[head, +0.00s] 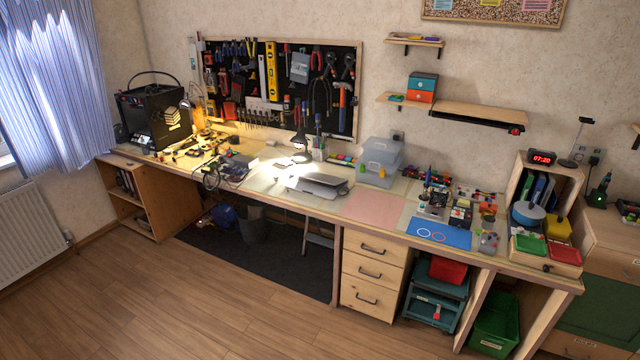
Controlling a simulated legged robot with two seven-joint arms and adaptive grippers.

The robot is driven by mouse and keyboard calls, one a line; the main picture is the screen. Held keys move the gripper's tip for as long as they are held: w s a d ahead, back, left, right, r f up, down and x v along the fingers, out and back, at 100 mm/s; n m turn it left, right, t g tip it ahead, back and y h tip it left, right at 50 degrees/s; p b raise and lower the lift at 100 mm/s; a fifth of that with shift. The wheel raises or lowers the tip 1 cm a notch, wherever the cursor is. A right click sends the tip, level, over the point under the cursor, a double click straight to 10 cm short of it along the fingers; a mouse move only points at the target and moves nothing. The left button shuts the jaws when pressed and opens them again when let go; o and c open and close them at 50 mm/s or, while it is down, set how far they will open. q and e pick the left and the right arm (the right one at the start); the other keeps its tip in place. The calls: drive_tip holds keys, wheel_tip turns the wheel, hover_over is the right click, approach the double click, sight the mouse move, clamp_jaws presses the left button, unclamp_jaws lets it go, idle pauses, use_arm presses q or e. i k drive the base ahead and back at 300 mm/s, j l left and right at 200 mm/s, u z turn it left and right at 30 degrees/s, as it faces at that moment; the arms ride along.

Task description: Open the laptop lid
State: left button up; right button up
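A silver-grey laptop (318,186) lies on the long workbench, near the middle and close to its front edge. It looks shut or nearly shut; at this size I cannot tell whether there is a gap under its lid. It stands far from me, across the wooden floor. Neither of my grippers shows in the head view.
The workbench (370,207) runs along the wall. A lit desk lamp (300,146) stands behind the laptop, and clear plastic boxes (379,160) stand to its right. Drawers (372,270) are below. The wooden floor (200,310) in front is clear.

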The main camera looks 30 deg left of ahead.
sight(332, 180)
drive_tip(key=i+j, duration=0.25)
drive_tip(key=j, duration=0.15)
drive_tip(key=i+j+z, duration=0.1)
drive_tip(key=i+j, duration=0.4)
drive_tip(key=j, duration=0.25)
drive_tip(key=z, duration=0.05)
